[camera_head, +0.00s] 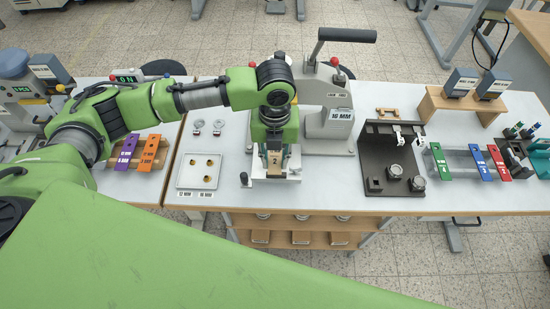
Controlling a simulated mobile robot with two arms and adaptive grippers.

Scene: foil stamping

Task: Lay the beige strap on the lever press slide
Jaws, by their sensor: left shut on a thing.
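The lever press (322,92) with a black-gripped handle and a 16 MM label stands at the middle back of the table. Its pale slide (256,172) sticks out at the front left of the press. My left gripper (275,155) points down over this slide and is shut on the beige strap (275,163). The strap shows as a small tan piece between the fingers, at the slide. I cannot tell whether it touches the slide, and the gripper hides its upper part. My right gripper is not in view.
A white tray (183,183) with small brass pieces lies left of the press. A dark fixture (375,150) stands to the right, then a rack (462,158) of coloured straps. Purple (127,152) and orange (149,153) straps lie left.

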